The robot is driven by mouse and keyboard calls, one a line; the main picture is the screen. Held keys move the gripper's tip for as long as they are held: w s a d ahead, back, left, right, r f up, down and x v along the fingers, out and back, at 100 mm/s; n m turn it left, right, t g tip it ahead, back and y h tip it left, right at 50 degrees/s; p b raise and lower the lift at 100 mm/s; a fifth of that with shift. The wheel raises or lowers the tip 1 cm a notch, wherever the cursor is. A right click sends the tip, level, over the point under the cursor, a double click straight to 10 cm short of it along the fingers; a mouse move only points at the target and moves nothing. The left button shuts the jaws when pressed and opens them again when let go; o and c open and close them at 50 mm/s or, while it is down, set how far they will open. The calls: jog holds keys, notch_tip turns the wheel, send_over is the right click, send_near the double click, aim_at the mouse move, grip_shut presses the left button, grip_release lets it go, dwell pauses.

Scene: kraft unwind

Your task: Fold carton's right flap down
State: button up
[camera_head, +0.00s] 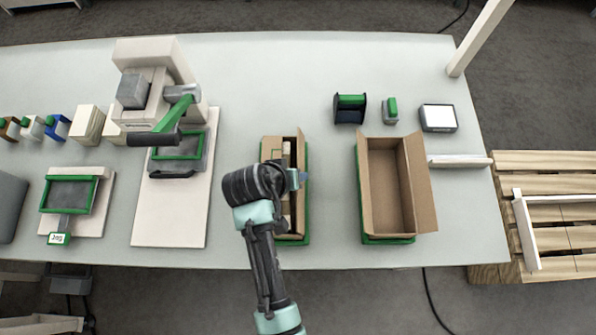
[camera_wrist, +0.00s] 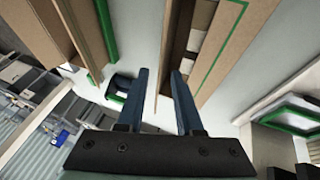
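A brown carton (camera_head: 300,147) sits in a green-edged holder at the table's middle, partly hidden under my arm. Its left flap (camera_head: 271,151) lies folded over the top, with a green outline on it. Its right flap stands up as a thin edge; in the wrist view this flap (camera_wrist: 168,45) runs down toward the space between my fingers. Light-coloured contents (camera_wrist: 199,38) show in the gap beside it. My gripper (camera_wrist: 162,72) is open at the carton's right side, its dark fingers apart. Whether either finger touches the flap cannot be told.
A second, empty open carton (camera_head: 384,185) stands in a green holder to the right, flaps spread. A dark green-topped dispenser (camera_head: 350,108) and a small screen (camera_head: 438,118) lie behind. A beige machine (camera_head: 150,80) with a green lever stands left. Table between the cartons is clear.

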jog(key=shift+x, duration=1.8)
grip_shut()
